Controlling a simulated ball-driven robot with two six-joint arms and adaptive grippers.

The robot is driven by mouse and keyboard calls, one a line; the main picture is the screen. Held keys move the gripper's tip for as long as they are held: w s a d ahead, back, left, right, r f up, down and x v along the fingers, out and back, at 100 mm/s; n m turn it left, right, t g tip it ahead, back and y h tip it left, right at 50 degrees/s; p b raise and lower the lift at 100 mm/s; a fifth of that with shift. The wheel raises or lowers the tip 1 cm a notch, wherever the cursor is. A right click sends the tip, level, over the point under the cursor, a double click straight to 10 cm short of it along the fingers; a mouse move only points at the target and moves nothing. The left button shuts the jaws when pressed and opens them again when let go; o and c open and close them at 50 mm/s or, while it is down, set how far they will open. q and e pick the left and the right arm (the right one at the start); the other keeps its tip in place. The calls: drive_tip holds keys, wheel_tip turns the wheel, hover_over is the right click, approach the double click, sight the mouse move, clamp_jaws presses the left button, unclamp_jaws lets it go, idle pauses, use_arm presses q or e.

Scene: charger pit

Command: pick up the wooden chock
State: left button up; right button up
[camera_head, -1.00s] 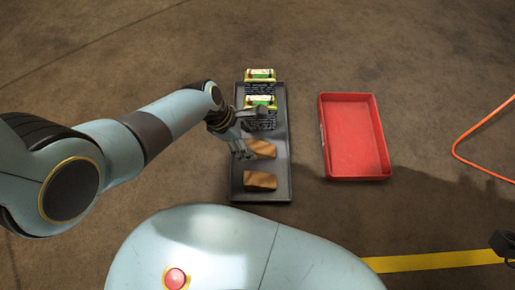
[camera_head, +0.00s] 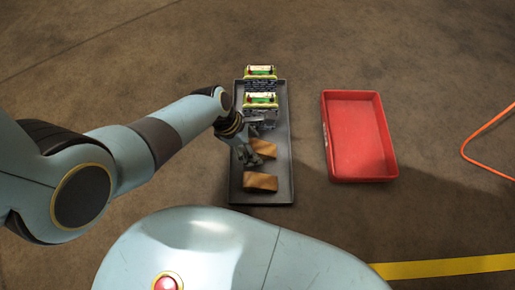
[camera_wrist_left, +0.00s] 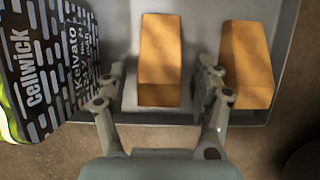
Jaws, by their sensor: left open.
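Two wooden chocks lie in the grey tray (camera_head: 290,170). The farther chock (camera_head: 265,147) is partly hidden by my left gripper in the head view. In the left wrist view this chock (camera_wrist_left: 160,60) lies between the spread fingers, with gaps on both sides. The nearer chock (camera_head: 261,182) lies by the tray's near end; in the wrist view it shows (camera_wrist_left: 247,62) just right of the right finger. My left gripper (camera_head: 252,160) is open and empty, over the tray's left side; in the wrist view its fingers (camera_wrist_left: 160,88) point toward the farther chock. My right gripper is out of view.
Two printed packs with green labels, one nearer (camera_head: 260,101) and one farther (camera_head: 260,72), are at the tray's far end. An empty red bin (camera_head: 358,140) stands to the right. An orange cable (camera_head: 478,140) lies at far right.

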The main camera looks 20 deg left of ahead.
use_arm(q)
drive_tip(key=c, duration=1.3)
